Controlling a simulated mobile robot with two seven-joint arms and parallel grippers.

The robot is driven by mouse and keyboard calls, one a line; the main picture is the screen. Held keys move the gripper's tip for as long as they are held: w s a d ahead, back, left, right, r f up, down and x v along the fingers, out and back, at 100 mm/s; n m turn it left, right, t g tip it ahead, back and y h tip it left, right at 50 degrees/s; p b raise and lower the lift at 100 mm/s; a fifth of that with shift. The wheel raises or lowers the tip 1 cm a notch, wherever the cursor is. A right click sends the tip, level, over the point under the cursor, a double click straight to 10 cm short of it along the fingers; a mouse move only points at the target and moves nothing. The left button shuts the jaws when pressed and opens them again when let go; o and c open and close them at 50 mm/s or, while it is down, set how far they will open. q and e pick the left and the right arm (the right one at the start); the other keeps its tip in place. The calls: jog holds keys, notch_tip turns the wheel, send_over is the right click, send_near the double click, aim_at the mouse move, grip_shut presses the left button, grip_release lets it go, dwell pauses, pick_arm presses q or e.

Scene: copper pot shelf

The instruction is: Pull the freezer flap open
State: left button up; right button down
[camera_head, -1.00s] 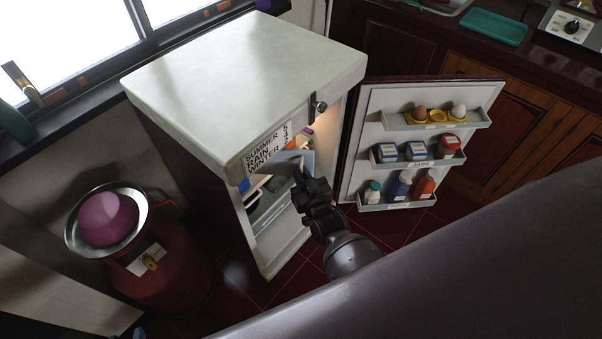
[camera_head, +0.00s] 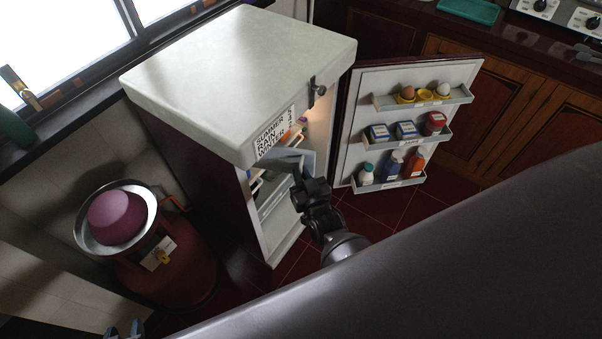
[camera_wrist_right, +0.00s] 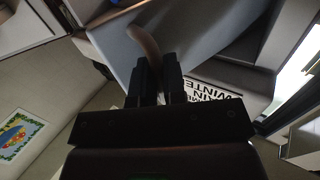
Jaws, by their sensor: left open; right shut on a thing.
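The fridge (camera_head: 240,80) stands with its door (camera_head: 365,110) swung open to the right. The grey-blue freezer flap (camera_head: 288,158) shows just under the fridge top, partly hidden by my right gripper. In the right wrist view the flap (camera_wrist_right: 210,30) fills the upper middle, with a curved brownish handle (camera_wrist_right: 143,40). My right gripper (camera_head: 298,176) is at the flap, its fingers (camera_wrist_right: 160,75) shut on the handle. The flap's exact angle is hard to tell. Only the tips of my left gripper (camera_head: 125,331) show at the bottom left edge, open and away from the fridge.
The door shelves hold eggs (camera_head: 407,92), cartons (camera_head: 405,130) and bottles (camera_head: 391,165). A red gas cylinder (camera_head: 175,265) with a metal bowl and a purple bowl (camera_head: 117,215) stands left of the fridge. Wooden cabinets (camera_head: 490,130) stand behind the door. Red floor shows below it.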

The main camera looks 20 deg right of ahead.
jog(key=shift+a, duration=0.35)
dwell(0.3)
jog(key=c, duration=1.5)
grip_release()
jog(key=shift+s, duration=0.1)
jog(key=s, duration=1)
jog(key=shift+s+a, duration=0.25)
jog(key=shift+s, duration=0.1)
